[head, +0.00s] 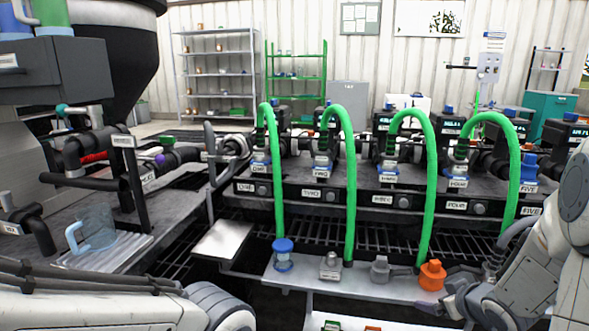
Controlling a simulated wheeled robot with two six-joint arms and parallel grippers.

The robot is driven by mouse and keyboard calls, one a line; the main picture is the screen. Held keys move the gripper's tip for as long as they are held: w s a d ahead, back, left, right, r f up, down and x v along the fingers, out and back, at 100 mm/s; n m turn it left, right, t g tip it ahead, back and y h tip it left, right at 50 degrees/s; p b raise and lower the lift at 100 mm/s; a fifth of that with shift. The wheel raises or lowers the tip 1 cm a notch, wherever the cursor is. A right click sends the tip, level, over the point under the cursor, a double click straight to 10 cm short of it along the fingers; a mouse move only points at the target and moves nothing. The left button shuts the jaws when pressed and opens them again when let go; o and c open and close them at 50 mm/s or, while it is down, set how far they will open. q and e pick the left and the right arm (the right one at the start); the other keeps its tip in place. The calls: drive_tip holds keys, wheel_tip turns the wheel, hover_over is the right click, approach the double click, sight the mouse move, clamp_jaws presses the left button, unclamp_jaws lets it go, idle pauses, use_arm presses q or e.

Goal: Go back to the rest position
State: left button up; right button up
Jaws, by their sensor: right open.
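My right gripper (458,300) is at the lower right, low over the front of the grey shelf. It is open, and its fingers are just right of an orange fitting (432,275); I cannot tell whether they touch it. The far details of its jaws are small and partly hidden by the wrist. My left arm crosses the lower left corner, and its gripper is outside the picture.
Green hoses (350,190) arch from the labelled manifold (375,195) down toward the shelf (300,276). A blue-capped fitting (283,255) and grey fittings (380,269) stand there. A clear jug (92,232) is on the left bench. A metal plate (225,240) juts out between.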

drive_tip(key=s+a+r+n+g+p, duration=0.1)
drive_tip(key=s+a+r+g, duration=0.15)
drive_tip(key=a, duration=0.55)
drive_tip(key=s+a+r+g+p, duration=0.1)
drive_tip(key=s+a+r, duration=0.15)
drive_tip(key=a, duration=0.65)
drive_tip(key=s+a+r+n+g, duration=0.1)
drive_tip(key=s+a+g, duration=0.1)
drive_tip(key=s+a, duration=0.35)
drive_tip(key=s+a+r+n+g+y+p, duration=0.1)
drive_tip(key=s+a+g, duration=0.15)
drive_tip(key=s, duration=0.65)
drive_tip(key=s+a+r+n+g, duration=0.1)
drive_tip(key=s+a, duration=0.4)
drive_tip(key=s, duration=0.2)
wheel_tip(320, 180, up, 37)
drive_tip(key=p, duration=3.8)
drive_tip(key=shift+w+d+r, duration=0.2)
drive_tip(key=shift+d, duration=0.15)
